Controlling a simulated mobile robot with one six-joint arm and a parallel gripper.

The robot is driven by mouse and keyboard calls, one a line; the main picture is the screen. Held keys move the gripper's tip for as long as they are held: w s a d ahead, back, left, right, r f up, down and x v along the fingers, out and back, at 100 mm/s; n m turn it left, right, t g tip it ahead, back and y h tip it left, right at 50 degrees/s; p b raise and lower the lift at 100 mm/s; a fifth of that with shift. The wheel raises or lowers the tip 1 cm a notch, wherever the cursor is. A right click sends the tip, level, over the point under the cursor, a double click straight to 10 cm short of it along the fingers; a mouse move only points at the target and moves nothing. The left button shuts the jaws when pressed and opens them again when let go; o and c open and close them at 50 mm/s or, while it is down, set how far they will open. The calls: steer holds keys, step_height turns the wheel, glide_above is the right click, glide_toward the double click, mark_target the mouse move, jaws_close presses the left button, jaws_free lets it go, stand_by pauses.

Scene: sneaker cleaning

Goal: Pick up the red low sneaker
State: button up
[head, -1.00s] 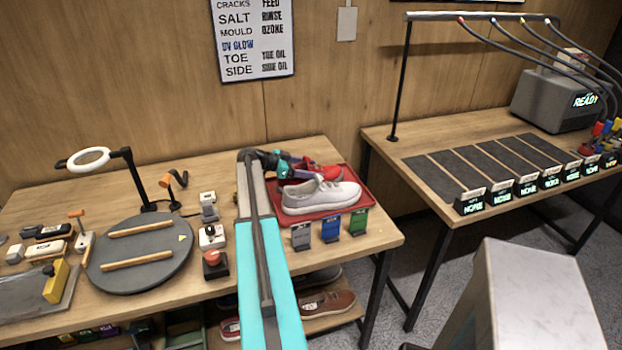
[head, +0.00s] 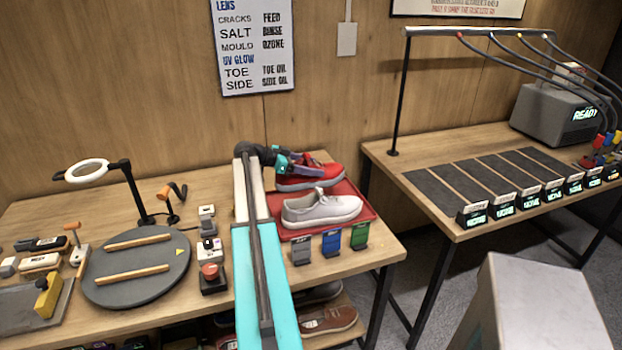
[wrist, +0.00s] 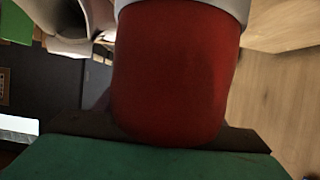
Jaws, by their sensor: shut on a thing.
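The red low sneaker (head: 322,177) is behind the white sneaker (head: 322,209) in the head view, above the back of the red tray (head: 364,205). My gripper (head: 292,163) is at its left end and shut on it. In the wrist view the sneaker's red end (wrist: 172,75) fills the middle, with a pale sole edge at the top. The gripper's dark fingers (wrist: 172,138) are against the sneaker, partly hidden by it. The white sneaker lies on the tray and hides part of the red one's lower side.
Grey, blue and green labelled blocks (head: 331,243) stand along the tray's front. A round grey turntable (head: 137,282) and a ring lamp (head: 86,171) are at left. A second table (head: 430,190) with dark strips stands at right, across a gap.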

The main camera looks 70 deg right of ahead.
steer(key=shift+r, duration=1.45)
steer(key=shift+c, duration=0.2)
